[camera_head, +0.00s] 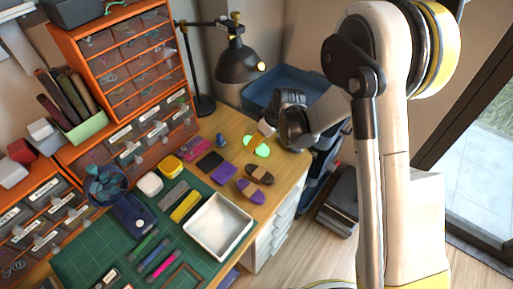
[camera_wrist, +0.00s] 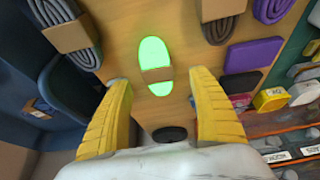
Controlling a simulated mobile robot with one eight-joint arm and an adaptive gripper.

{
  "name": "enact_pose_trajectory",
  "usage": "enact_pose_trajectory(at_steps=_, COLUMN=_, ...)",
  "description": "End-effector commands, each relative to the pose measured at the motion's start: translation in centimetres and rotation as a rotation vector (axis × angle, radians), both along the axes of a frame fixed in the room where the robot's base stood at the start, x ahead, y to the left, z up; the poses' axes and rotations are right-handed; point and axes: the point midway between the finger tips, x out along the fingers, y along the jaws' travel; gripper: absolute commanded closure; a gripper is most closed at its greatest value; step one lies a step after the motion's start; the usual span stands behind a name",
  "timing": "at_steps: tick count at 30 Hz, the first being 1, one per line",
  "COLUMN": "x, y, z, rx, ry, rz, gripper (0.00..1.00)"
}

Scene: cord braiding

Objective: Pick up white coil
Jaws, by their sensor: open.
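No coil that looks white is in view. A bright green, glowing oval coil (camera_wrist: 153,56) with a brown band around its middle lies on the wooden desk. In the head view the green coil (camera_head: 263,150) is near the desk's far right edge, partly covered by my gripper. My gripper (camera_wrist: 160,78) is open, with its two yellow fingers on either side of the coil's lower end in the wrist view. The fingers appear apart from the coil, and nothing is between them in their grip. I cannot tell the height above the desk.
Dark banded coils (camera_head: 261,173) and a purple piece (camera_head: 223,173) lie nearby on the desk. A grey banded coil (camera_wrist: 68,28) is at the wrist view's upper left. A black lamp (camera_head: 238,65), orange drawer units (camera_head: 95,55) and a white tray (camera_head: 218,227) stand around.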

Motion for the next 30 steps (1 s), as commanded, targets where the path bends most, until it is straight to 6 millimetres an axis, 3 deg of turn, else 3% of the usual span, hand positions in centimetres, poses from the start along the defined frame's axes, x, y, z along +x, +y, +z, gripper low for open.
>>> enact_pose_trajectory(at_steps=6, x=1.3, y=1.0, z=-3.5, rx=0.000, ry=0.000, rz=0.001, gripper=0.30)
enact_pose_trajectory(at_steps=14, x=1.5, y=1.1, z=-3.8, rx=0.000, ry=0.000, rz=-0.001, gripper=0.30)
enact_pose_trajectory(at_steps=15, x=1.5, y=1.1, z=-3.8, rx=0.000, ry=0.000, rz=-0.001, gripper=0.35)
enact_pose_trajectory(at_steps=21, x=1.5, y=1.1, z=-3.8, rx=0.000, ry=0.000, rz=0.000, gripper=0.91)
enact_pose_trajectory(at_steps=30, x=1.4, y=1.1, z=-3.8, rx=0.000, ry=0.000, rz=0.000, gripper=0.91)
